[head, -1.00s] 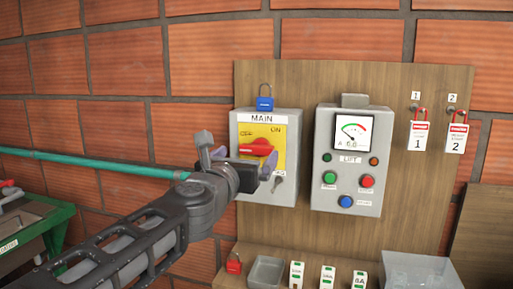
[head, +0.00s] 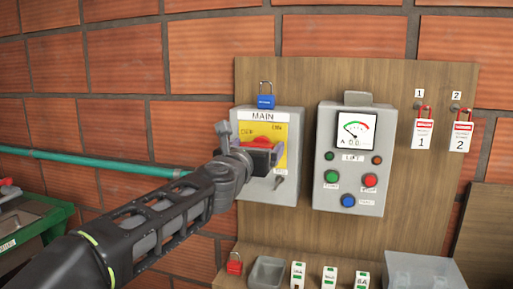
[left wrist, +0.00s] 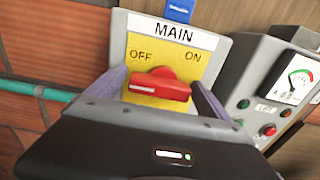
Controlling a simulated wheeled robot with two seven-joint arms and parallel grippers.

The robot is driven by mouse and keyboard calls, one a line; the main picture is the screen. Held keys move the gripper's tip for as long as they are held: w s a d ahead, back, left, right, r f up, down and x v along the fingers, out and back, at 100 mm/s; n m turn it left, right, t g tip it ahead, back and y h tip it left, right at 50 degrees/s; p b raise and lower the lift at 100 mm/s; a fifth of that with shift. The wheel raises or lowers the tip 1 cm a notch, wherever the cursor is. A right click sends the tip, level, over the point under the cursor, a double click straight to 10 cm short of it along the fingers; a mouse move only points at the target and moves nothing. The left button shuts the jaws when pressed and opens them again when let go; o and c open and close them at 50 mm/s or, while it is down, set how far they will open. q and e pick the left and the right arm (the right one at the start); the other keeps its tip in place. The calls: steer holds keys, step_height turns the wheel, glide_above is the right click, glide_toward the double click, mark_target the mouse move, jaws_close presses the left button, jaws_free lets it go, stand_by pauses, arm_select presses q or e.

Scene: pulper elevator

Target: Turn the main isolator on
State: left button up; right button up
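The main isolator is a grey box (head: 282,191) with a yellow plate (head: 284,133), labelled MAIN, on a wooden board. Its red rotary handle (left wrist: 160,90) lies roughly level in the left wrist view, its white mark at the left end, below OFF; ON is at the upper right. In the head view my arm hides most of the handle. My left gripper (left wrist: 161,98) is open, with one finger left of the handle and one right of it. Small gaps show between the fingers and the handle. My right gripper is not in view.
The lift control box (head: 328,199), with a meter and buttons, is close on the right. Two tags (head: 423,134) hang further right. A green pipe (head: 100,162) runs along the brick wall at left.

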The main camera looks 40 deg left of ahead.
arm_select(q)
steer(key=c, duration=1.1)
steer(key=shift+c, duration=0.2)
steer(key=shift+m, duration=0.3)
steer(key=m+p, duration=0.1)
steer(key=m, duration=0.2)
steer(key=shift+d+r, duration=0.1)
steer(key=m, duration=0.3)
steer(key=m+p, duration=0.1)
steer(key=m, duration=0.1)
steer(key=shift+w+d+m, duration=0.1)
steer(key=shift+d+m, duration=0.1)
steer(key=shift+m, duration=0.2)
steer(key=m+p, duration=0.1)
steer(key=m, duration=0.3)
steer(key=shift+d+m, duration=0.1)
steer(key=shift+m, duration=0.2)
steer(key=shift+f+m+p, duration=0.15)
steer(key=shift+m+p, duration=0.05)
steer(key=shift+m, duration=0.8)
steer(key=shift+f+m+p, duration=0.1)
steer(key=shift+m+p, duration=0.1)
steer(key=shift+m, duration=0.8)
steer(key=shift+d+f, duration=0.1)
